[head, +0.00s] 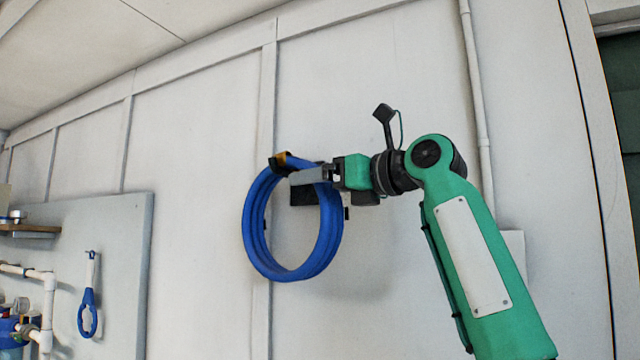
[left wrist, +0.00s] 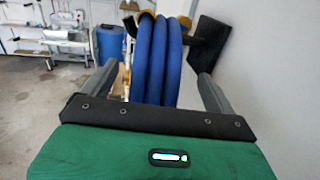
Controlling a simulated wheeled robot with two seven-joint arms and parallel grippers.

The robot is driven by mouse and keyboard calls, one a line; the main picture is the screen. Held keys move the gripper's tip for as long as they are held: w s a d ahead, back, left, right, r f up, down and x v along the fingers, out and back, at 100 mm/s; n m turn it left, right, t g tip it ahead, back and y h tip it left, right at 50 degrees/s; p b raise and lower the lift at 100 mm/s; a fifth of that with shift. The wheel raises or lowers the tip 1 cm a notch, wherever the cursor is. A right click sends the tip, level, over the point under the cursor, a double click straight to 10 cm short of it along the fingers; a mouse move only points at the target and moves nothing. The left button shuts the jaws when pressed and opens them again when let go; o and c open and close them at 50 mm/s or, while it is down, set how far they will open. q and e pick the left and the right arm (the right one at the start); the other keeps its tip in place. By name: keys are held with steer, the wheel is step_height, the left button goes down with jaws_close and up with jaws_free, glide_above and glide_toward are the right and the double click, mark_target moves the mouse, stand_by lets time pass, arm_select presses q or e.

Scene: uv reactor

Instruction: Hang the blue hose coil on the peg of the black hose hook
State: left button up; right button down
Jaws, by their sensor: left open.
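The blue hose coil (head: 250,230) hangs upright as a ring in front of the wall in the head view. A black and yellow piece shows at its top. The black hose hook (head: 303,196) is behind the coil and my gripper, mostly hidden; its dark plate also shows in the left wrist view (left wrist: 209,48). My left gripper (head: 308,177) is open at the coil's upper part. In the left wrist view the coil's strands (left wrist: 156,60) stand between the two spread fingers, with gaps on both sides. I cannot tell clearly how the peg passes through the coil.
A grey panel (head: 120,240) at left carries a blue-handled tool (head: 88,305), beside white pipes (head: 47,300). A vertical pipe (head: 478,100) runs down the wall behind my arm. A blue barrel (left wrist: 110,44) and a shelf stand far off in the left wrist view.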

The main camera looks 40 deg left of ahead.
arm_select(q)
steer(key=w+d, duration=0.1)
steer(key=d, duration=0.9)
steer(key=shift+d, duration=0.4)
steer(key=shift+w, duration=0.15)
